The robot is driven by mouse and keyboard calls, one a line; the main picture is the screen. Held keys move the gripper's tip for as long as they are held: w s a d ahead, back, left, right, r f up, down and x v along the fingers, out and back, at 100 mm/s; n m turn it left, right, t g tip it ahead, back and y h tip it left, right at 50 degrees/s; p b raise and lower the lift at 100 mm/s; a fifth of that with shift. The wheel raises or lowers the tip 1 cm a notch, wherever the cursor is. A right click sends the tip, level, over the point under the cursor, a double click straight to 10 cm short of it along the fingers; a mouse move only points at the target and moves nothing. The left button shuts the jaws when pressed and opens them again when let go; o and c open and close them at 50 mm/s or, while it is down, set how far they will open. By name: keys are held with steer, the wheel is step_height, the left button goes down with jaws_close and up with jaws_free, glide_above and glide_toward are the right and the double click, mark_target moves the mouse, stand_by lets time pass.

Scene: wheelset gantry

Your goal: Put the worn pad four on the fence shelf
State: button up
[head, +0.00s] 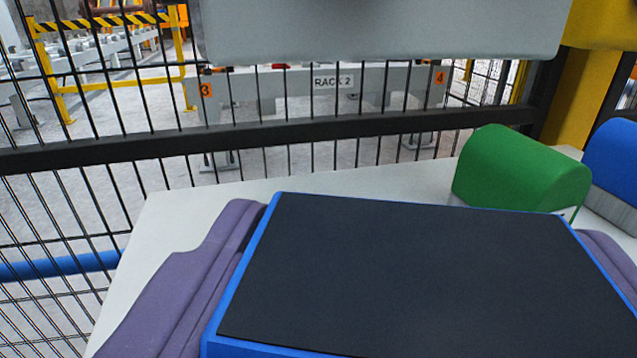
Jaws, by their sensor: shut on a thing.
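A block with a flat dark top and blue edges (420,275) fills the lower middle of the head view. It appears to be the worn pad; no number shows on it. My gripper (415,235) is shut on it, with a purple finger at its left side and another partly visible at its right. The pale fence shelf (185,215) lies beyond and beneath the pad, along the mesh fence. The pad hides much of the shelf, and I cannot tell whether the two touch.
A green round-topped block (522,170) stands on the shelf at the right, beyond the pad. A blue one (612,165) is beside it, cut by the frame edge. The black mesh fence (300,130) runs behind. The shelf's visible left part is clear. Rack 2 (333,82) stands beyond the fence.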

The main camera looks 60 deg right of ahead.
steer(key=w+d, duration=0.1)
steer(key=d, duration=0.1)
steer(key=w+d+b, duration=0.1)
steer(key=w+d, duration=0.1)
steer(key=d, duration=0.1)
steer(key=w+d+f, duration=0.1)
steer(key=w+d, duration=0.1)
steer(key=shift+w+d+b, duration=0.15)
steer(key=shift+w+b, duration=0.05)
steer(key=shift+b, duration=0.15)
steer(key=shift+w+d+f+b, duration=0.15)
steer(key=shift+f+b, duration=0.75)
steer(key=shift+f, duration=0.75)
steer(key=shift+f, duration=0.2)
steer(key=o, duration=1.3)
steer(key=shift+r, duration=0.3)
steer(key=p+v, duration=0.2)
steer(key=v, duration=1)
steer(key=shift+f, duration=0.15)
